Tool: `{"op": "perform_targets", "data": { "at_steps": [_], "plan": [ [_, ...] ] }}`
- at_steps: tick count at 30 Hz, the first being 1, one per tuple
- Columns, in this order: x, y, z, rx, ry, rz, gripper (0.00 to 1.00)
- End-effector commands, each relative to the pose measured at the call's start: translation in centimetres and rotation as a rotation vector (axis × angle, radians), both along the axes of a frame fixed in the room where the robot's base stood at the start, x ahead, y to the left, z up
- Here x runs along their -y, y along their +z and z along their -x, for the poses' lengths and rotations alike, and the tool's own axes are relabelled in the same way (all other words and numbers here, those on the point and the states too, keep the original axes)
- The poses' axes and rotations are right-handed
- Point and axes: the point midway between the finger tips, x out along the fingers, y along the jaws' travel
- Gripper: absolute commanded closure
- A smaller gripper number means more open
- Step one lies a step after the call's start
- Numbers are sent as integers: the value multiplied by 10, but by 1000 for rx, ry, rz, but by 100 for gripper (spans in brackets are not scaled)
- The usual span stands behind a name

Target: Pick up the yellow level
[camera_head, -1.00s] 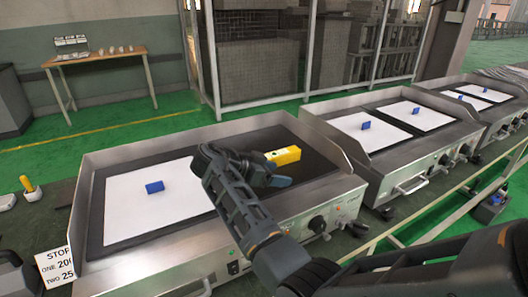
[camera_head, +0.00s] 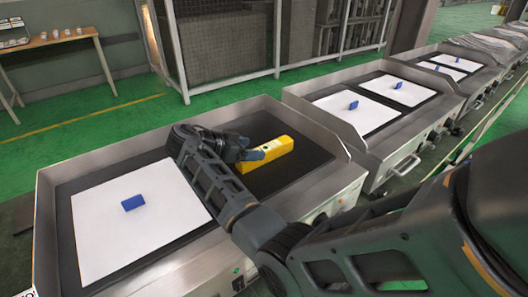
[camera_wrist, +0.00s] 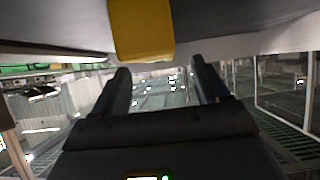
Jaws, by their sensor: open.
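The yellow level (camera_head: 272,152) lies on the dark right half of the nearest metal unit's top. It is a long yellow block with small dark marks. In the wrist view the end of the level (camera_wrist: 142,30) shows at the top middle, beyond and above the fingers. My gripper's two fingers (camera_wrist: 160,85) stand apart with nothing between them. Whether they touch the level I cannot tell.
A white sheet (camera_head: 110,240) with a blue block (camera_head: 133,203) lies on the left half of the same unit. The unit's raised metal rim (camera_head: 300,125) stands behind the level. More such units run to the right. A wooden table (camera_head: 50,42) stands at the back left.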

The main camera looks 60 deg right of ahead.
Motion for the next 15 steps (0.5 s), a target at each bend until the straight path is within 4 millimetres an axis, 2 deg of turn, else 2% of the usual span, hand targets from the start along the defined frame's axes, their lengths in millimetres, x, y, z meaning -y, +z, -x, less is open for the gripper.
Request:
{"op": "perform_targets", "data": {
  "at_steps": [9,15],
  "plan": [
    [34,-16,19,-2,-2,-2,26],
    [41,-22,22,0,0,-1,26]
  ]
}}
